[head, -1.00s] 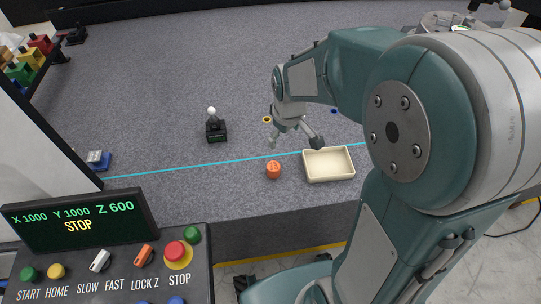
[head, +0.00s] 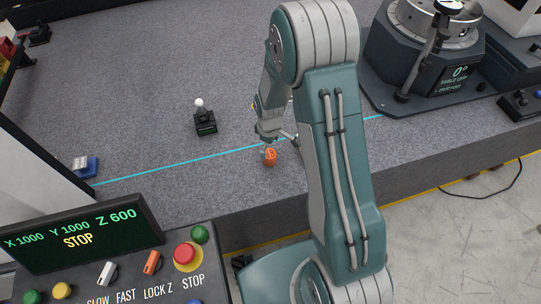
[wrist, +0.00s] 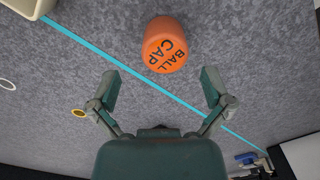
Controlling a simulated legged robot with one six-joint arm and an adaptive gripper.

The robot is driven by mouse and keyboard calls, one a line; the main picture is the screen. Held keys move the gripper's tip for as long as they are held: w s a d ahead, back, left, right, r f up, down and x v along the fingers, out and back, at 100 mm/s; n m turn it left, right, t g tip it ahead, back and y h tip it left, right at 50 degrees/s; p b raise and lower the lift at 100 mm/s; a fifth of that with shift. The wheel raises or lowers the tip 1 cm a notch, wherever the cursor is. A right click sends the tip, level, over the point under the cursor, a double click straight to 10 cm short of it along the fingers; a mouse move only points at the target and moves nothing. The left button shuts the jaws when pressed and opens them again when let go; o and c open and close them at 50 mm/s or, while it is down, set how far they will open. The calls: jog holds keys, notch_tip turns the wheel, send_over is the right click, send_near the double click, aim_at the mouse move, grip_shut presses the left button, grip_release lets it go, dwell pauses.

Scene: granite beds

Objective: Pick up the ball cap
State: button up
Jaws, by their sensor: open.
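The ball cap is a small orange cylinder with "BALL CAP" in dark letters on its top. In the wrist view the ball cap (wrist: 165,45) stands on the grey granite, ahead of and between the fingers. In the head view the ball cap (head: 270,158) is near the bed's front edge, just below the cyan line. My gripper (wrist: 162,92) is open and empty, its two fingers apart on either side. In the head view my gripper (head: 277,144) is close above the cap, partly hidden by my arm.
A black block with a white ball on a stem (head: 205,118) stands left of the cap. A cream tray (wrist: 22,6) shows at the wrist view's upper left corner. A rotary table (head: 425,45) stands at the right. A control panel (head: 130,275) is at the front left.

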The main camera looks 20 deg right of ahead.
aim_at(270, 154)
jog(key=shift+a+f, duration=0.15)
jog(key=shift+f, duration=0.2)
jog(key=f, duration=0.3)
jog(key=shift+s+f, duration=0.3)
jog(key=shift+f, duration=0.05)
jog(key=shift+d+f, duration=0.2)
jog(key=shift+f, duration=0.3)
jog(key=shift+a, duration=0.15)
jog(key=c, duration=0.8)
